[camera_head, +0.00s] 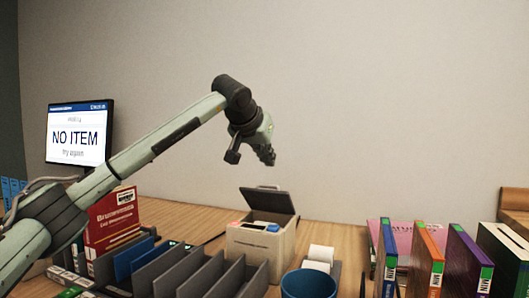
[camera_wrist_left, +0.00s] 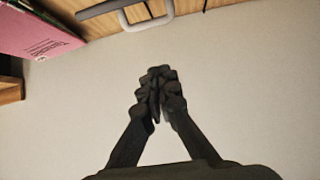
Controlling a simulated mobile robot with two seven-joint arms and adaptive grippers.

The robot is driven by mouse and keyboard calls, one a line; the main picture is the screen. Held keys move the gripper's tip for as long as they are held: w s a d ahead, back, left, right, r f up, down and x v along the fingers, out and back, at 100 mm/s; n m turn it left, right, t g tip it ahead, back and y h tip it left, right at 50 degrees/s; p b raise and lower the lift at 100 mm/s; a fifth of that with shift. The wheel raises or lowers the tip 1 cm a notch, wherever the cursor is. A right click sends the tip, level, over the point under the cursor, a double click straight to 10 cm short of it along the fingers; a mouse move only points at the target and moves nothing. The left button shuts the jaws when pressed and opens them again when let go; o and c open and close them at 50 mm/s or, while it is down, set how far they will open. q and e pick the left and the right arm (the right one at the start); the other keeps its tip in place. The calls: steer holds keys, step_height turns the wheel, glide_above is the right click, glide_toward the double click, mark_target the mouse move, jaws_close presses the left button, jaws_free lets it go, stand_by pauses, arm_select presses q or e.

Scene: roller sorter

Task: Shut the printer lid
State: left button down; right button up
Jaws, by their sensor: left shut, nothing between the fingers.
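The printer (camera_head: 262,246) is a small white box on the desk, in the lower middle of the head view. Its dark lid (camera_head: 268,200) stands open, tilted up at the back, and the inside shows. My left gripper (camera_head: 266,156) is above the lid, apart from it, in front of the plain wall. In the left wrist view my left gripper (camera_wrist_left: 156,92) has its dark fingers together with nothing between them. The printer cannot be made out clearly in that view. My right gripper is not in view.
Grey divider slots (camera_head: 198,278) stand left of the printer, with a red box (camera_head: 112,218) behind them. A blue cup (camera_head: 308,284) and a white roll (camera_head: 319,257) are at its right. Several upright binders (camera_head: 428,262) stand farther right. A screen (camera_head: 80,134) reads "NO ITEM".

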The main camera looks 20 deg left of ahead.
mark_target(268, 186)
arm_select(q)
steer(key=f, duration=0.2)
steer(key=w+f, duration=0.1)
steer(key=f, duration=0.1)
steer(key=shift+f, duration=0.25)
steer(key=shift+s+f, duration=0.15)
steer(key=shift+s, duration=0.25)
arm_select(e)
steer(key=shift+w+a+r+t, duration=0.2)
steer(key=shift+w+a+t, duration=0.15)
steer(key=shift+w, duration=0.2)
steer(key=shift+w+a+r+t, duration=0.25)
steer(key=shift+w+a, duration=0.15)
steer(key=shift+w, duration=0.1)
arm_select(q)
steer(key=shift+b, duration=0.3)
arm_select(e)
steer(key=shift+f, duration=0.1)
